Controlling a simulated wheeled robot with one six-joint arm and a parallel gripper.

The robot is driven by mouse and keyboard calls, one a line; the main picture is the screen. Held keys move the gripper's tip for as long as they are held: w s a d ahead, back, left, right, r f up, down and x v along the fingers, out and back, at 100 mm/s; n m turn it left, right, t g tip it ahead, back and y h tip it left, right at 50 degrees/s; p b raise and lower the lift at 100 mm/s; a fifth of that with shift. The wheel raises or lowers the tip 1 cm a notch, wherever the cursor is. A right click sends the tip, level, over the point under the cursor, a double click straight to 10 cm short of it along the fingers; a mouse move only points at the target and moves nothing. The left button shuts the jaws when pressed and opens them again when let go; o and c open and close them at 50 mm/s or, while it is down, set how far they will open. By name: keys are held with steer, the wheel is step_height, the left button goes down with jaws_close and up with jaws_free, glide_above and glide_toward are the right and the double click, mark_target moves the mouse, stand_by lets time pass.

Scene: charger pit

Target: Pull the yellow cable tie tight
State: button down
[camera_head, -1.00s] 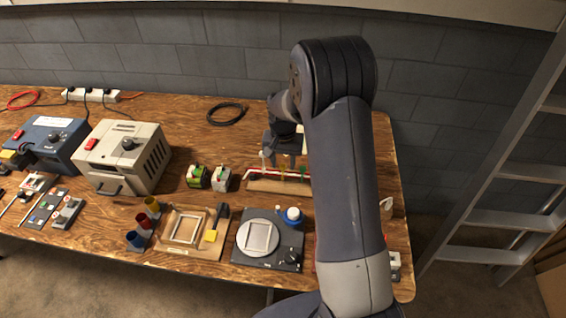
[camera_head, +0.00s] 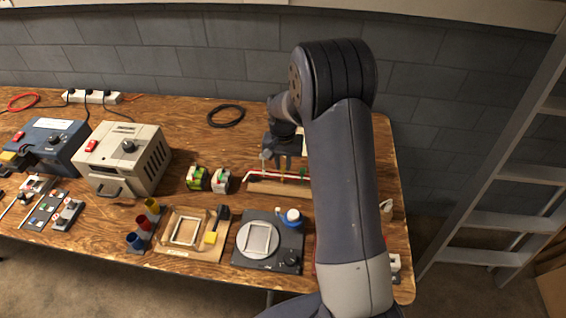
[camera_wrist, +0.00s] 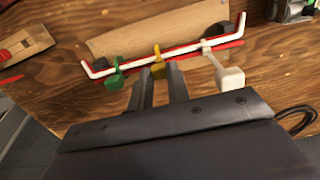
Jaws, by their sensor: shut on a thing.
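The yellow cable tie (camera_wrist: 157,68) sits around a white rod (camera_wrist: 170,48) and a red rod (camera_wrist: 190,52) near a wooden block (camera_wrist: 150,30). My gripper (camera_wrist: 159,84) is shut on the yellow tie, its two fingers on either side of the tie's yellow part in the wrist view. In the head view my gripper (camera_head: 284,158) is above the rods, and the yellow tie (camera_head: 282,176) shows only as a small patch. A green tie (camera_wrist: 114,80) is to the left and a white tie (camera_wrist: 228,74) to the right in the wrist view.
On the table (camera_head: 195,120), a green and a white device (camera_head: 197,178) stand left of the wooden block. A round-plate scale (camera_head: 268,255) and a blue-and-white bottle (camera_head: 292,217) are in front. A black cable coil (camera_head: 226,115) lies behind.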

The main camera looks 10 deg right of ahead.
mark_target(283, 167)
step_height(283, 167, up, 4)
steer(key=shift+r+p, duration=0.25)
steer(key=shift+p, duration=0.8)
steer(key=c, duration=1.3)
jaws_free()
steer(key=shift+f, duration=0.1)
step_height(283, 167, up, 11)
steer(key=shift+f+b, duration=0.1)
steer(key=shift+b, duration=0.4)
step_height(283, 167, down, 15)
steer(key=shift+f+b, duration=0.1)
steer(key=shift+b, duration=0.55)
